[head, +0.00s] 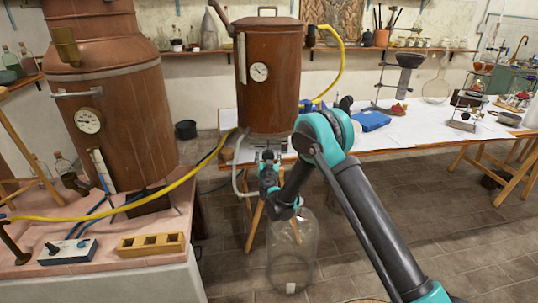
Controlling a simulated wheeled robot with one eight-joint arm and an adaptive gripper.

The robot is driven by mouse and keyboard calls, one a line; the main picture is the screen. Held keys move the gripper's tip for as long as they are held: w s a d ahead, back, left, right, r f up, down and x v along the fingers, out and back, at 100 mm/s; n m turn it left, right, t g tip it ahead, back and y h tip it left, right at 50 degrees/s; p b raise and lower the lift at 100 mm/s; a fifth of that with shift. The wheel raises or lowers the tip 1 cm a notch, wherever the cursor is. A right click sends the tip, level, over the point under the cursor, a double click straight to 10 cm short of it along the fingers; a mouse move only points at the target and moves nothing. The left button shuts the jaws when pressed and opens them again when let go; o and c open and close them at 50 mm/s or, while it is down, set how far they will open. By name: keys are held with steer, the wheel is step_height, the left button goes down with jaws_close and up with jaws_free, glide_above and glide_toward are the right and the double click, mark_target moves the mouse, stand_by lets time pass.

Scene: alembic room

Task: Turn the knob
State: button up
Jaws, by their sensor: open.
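A small grey control box (70,255) lies on the pink-topped counter at the lower left. A dark knob or lever (51,247) stands on its top, and a blue part shows beside it. I cannot tell for certain that this is the task's knob. My gripper (268,158) is at the middle of the view, just under the smaller copper vessel (269,85), well to the right of and apart from the box. It is small in the view and looks empty. My arm hides part of the table edge and stand there.
A large copper still (120,130) stands on the counter (140,268), with a yellow hose (160,193) across the gap. A wooden block (151,243) lies beside the box. A glass carboy (292,255) stands on the floor. Floor at the right is free.

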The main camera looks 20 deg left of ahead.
steer(key=shift+c, duration=0.2)
steer(key=c, duration=1.1)
steer(key=shift+n, duration=0.3)
steer(key=n, duration=0.5)
steer(key=shift+s+n, duration=0.1)
steer(key=shift+n, duration=0.3)
steer(key=n, duration=0.5)
steer(key=shift+a, duration=0.1)
steer(key=n, duration=0.5)
steer(key=shift+n, duration=0.4)
steer(key=n, duration=0.5)
steer(key=shift+f+n, duration=0.1)
steer(key=shift+n, duration=0.3)
